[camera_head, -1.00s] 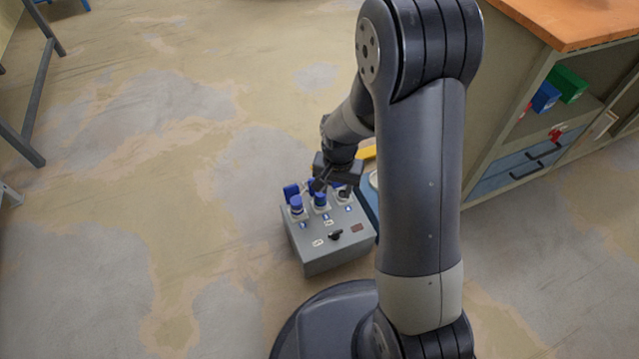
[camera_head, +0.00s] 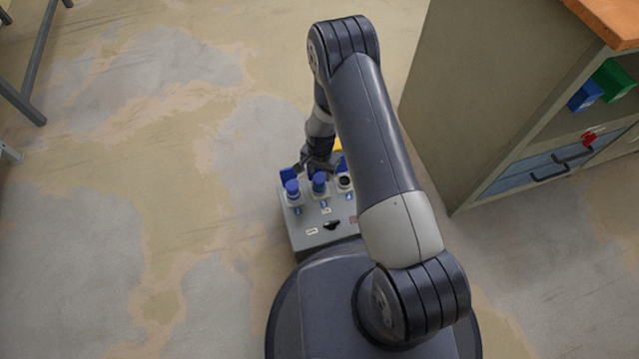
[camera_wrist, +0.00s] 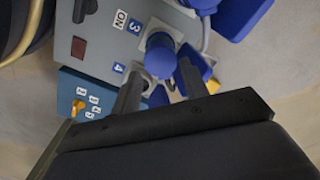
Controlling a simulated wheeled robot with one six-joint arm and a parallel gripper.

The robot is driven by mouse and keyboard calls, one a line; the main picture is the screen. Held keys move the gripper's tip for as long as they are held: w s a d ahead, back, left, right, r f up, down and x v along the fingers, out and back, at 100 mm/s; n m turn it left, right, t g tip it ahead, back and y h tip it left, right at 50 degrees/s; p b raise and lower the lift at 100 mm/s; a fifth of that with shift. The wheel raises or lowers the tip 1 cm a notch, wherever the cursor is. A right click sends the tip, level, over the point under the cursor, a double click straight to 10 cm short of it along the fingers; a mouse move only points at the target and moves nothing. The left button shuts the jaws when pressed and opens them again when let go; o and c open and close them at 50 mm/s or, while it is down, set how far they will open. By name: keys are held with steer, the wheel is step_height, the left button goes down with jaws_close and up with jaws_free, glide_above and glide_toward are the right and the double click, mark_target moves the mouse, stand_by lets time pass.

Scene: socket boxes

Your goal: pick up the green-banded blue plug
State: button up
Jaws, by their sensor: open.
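A grey socket box (camera_head: 303,237) stands on the floor close in front of my base. Blue plugs sit in its left socket (camera_head: 292,188) and middle socket (camera_head: 319,181); the right socket (camera_head: 345,183) looks dark and empty. I cannot make out a green band on any plug. My gripper (camera_head: 314,167) is over the back of the box, near the middle plug. In the wrist view, my open gripper (camera_wrist: 160,79) has its two fingers pointing at the blue plug (camera_wrist: 160,54) beside label 3. The plug lies around their tips; contact cannot be told.
Raised blue lids (camera_head: 288,174) stand behind the sockets. A blue panel with a yellow knob (camera_wrist: 78,106) is beside the box. A cabinet (camera_head: 480,110) with blue and green boxes stands at the right.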

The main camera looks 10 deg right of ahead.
mark_target(319, 178)
step_height(319, 178, down, 6)
steer(key=shift+s+a+f+b, duration=0.1)
steer(key=shift+a+b, duration=0.05)
steer(key=shift+b, duration=1)
steer(key=shift+c, duration=0.4)
steer(key=c, duration=0.6)
